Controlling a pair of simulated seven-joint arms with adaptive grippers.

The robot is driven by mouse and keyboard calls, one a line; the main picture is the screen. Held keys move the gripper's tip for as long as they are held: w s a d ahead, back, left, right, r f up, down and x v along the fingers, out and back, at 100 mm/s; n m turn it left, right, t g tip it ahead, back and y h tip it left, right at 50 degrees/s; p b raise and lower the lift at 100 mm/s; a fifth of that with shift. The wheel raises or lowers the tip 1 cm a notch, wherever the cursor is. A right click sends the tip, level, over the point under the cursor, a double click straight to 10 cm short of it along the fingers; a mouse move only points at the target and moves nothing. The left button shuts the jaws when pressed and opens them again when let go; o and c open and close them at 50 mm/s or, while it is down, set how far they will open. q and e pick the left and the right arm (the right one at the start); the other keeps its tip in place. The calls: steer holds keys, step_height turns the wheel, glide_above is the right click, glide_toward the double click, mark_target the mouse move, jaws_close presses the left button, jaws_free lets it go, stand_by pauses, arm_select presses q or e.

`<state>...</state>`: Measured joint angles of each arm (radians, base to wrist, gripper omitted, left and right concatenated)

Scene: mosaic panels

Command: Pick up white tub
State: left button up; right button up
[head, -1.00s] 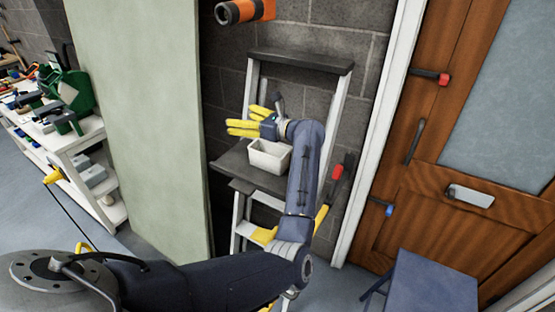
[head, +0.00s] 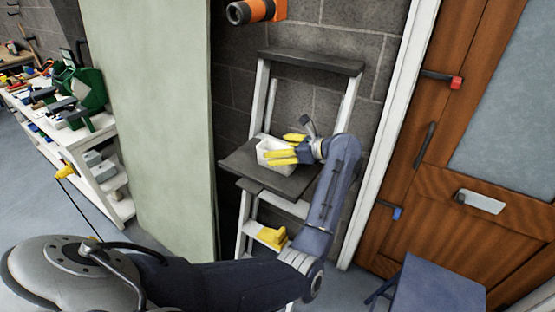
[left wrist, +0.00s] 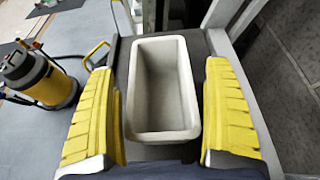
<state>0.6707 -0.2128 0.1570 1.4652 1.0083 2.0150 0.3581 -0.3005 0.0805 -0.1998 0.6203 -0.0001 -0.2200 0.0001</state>
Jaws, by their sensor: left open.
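The white tub (head: 264,145) is a small, empty rectangular container standing upright on the dark top step of the stepladder (head: 238,163). My left gripper (head: 279,147) has yellow fingers and is open at the tub, partly covering it in the head view. In the left wrist view, the tub (left wrist: 163,132) lies lengthwise between the two spread fingers of the left gripper (left wrist: 160,72). A gap shows on each side, so neither finger visibly touches it. My right gripper is not in view.
A pale green panel (head: 150,120) stands left of the stepladder, and a brick wall (head: 325,40) is behind it. A wooden door (head: 450,190) and blue stool (head: 435,285) are on the right. A yellow and black sprayer (left wrist: 40,78) stands on the floor.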

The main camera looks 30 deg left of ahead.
arm_select(q)
steer(key=shift+a+f, duration=0.2)
steer(key=shift+a, duration=0.3)
steer(key=shift+c, duration=0.5)
steer(key=c, duration=1.2)
